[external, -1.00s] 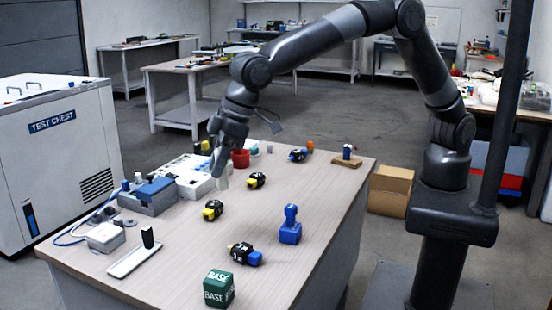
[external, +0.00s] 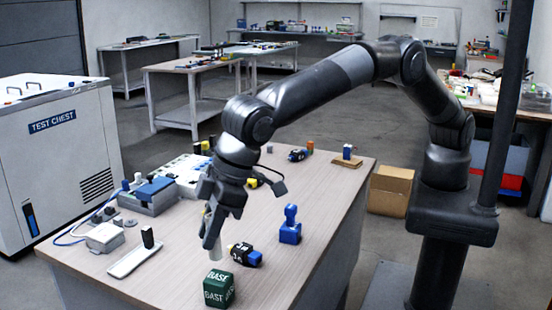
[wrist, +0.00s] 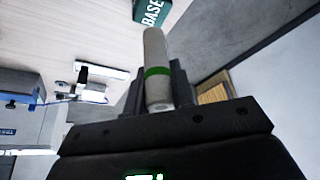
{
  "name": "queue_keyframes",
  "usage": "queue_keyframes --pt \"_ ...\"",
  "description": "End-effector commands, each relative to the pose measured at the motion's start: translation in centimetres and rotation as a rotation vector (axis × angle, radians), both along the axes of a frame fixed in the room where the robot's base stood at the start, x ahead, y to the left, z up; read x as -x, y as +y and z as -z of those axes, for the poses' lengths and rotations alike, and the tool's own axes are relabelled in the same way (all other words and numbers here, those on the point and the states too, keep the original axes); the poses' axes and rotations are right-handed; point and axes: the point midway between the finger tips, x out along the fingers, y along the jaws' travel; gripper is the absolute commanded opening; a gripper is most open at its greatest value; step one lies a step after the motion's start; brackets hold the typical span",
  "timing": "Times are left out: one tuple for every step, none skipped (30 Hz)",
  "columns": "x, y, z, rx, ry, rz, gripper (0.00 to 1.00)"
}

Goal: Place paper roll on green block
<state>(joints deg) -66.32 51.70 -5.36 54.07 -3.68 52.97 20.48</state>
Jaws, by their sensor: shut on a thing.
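The green block (external: 219,289), marked BASE, sits on the table near its front edge. My gripper (external: 212,236) is shut on the paper roll (external: 215,249), a pale grey cylinder, and holds it upright above and behind the block, apart from it. In the wrist view the paper roll (wrist: 156,68) has a green band and stands between the fingers of my gripper (wrist: 160,90). Part of the green block (wrist: 153,11) shows at the top edge there, beyond the roll's far end. My fingers hide part of the roll.
A black, yellow and blue part (external: 245,255) lies close to the right of the roll. A blue stamp-like piece (external: 290,226) stands further right. A white tray (external: 134,260) lies to the left. The table around the green block is mostly clear.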

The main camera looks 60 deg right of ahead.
Motion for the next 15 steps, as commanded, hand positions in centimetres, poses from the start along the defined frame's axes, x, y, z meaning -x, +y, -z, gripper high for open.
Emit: queue_keyframes --pt "0.1 0.2 0.2 0.0 0.0 0.0 0.0" --pt "0.1 0.2 0.3 0.001 0.001 0.0 0.0" --pt "0.1 0.2 0.6 0.001 0.0 0.0 0.0" --pt "0.1 0.2 0.9 0.002 0.001 0.0 0.0" --pt "0.1 0.2 1.2 0.001 0.001 0.0 0.0" --pt "0.1 0.2 1.8 0.002 0.0 -0.001 0.0" --pt "0.2 0.1 2.3 0.003 0.001 -0.001 0.0" --pt "0.2 0.1 2.8 0.003 0.001 -0.001 0.0" --pt "0.2 0.2 3.4 0.002 0.001 -0.001 0.0" --pt "0.1 0.2 3.7 0.001 0.001 0.0 0.0" --pt "0.1 0.2 4.0 0.001 0.001 0.0 0.0" --pt "0.1 0.2 4.2 0.001 0.001 0.0 0.0" --pt "0.1 0.2 4.2 0.0 0.0 0.0 0.0" --pt "0.1 0.2 4.2 -0.001 0.0 0.0 0.0" --pt "0.1 0.2 4.1 -0.001 0.0 0.0 0.0"
